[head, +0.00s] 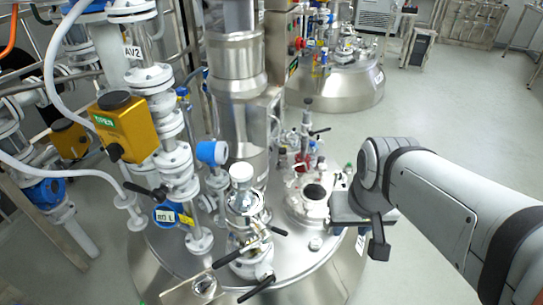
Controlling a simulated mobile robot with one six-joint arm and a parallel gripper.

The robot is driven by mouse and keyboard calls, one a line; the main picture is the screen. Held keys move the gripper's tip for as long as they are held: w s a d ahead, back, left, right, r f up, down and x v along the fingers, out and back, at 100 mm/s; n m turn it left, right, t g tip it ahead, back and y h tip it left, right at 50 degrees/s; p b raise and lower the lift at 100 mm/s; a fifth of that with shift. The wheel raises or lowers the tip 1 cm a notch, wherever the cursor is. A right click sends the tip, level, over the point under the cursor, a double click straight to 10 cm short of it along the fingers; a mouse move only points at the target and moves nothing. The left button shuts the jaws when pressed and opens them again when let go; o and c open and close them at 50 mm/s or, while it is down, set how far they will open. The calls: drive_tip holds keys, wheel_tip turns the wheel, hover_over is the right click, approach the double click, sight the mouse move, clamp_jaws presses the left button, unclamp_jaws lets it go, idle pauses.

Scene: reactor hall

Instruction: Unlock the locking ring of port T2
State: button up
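A steel reactor vessel (310,270) with a domed lid fills the lower middle of the head view. On its lid, left of my gripper, sits a round pale port (307,208) with a dark round centre. No T2 label is readable, so I cannot tell whether this port is T2 or which part is its locking ring. My gripper (350,208) is at the lid's right side, just right of this port. My arm comes in from the right. The fingers are small and partly hidden by the gripper body, and I cannot tell whether they touch anything.
A glass fitting with a white cap (241,173) and black-handled valves (258,287) stand left of the port. White flanged piping (172,130) with a yellow actuator box (123,127) rises at left. A second vessel (345,88) stands behind. Floor (460,120) at right is open.

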sight(274, 229)
drive_tip(key=shift+r, duration=0.1)
drive_tip(key=w+a+f+m+g+y+b, duration=0.2)
drive_tip(key=a+f+m+g+y+b, duration=0.15)
drive_tip(key=a+f+y, duration=0.35)
drive_tip(key=w+a+f+m+g+y+b, duration=0.1)
drive_tip(key=a+f+m+g+y+b, duration=0.3)
drive_tip(key=f, duration=0.6)
drive_tip(key=w+d+f+m+t+y+b, duration=0.3)
drive_tip(key=w+f+m+t+y+b, duration=0.25)
drive_tip(key=w+f+m+t, duration=0.85)
drive_tip(key=shift+m+g, duration=0.45)
drive_tip(key=shift+g, duration=0.2)
drive_tip(key=shift+r+x, duration=0.15)
drive_tip(key=shift+x, duration=1.7)
drive_tip(key=shift+r+x, duration=0.1)
drive_tip(key=shift+x, duration=1.75)
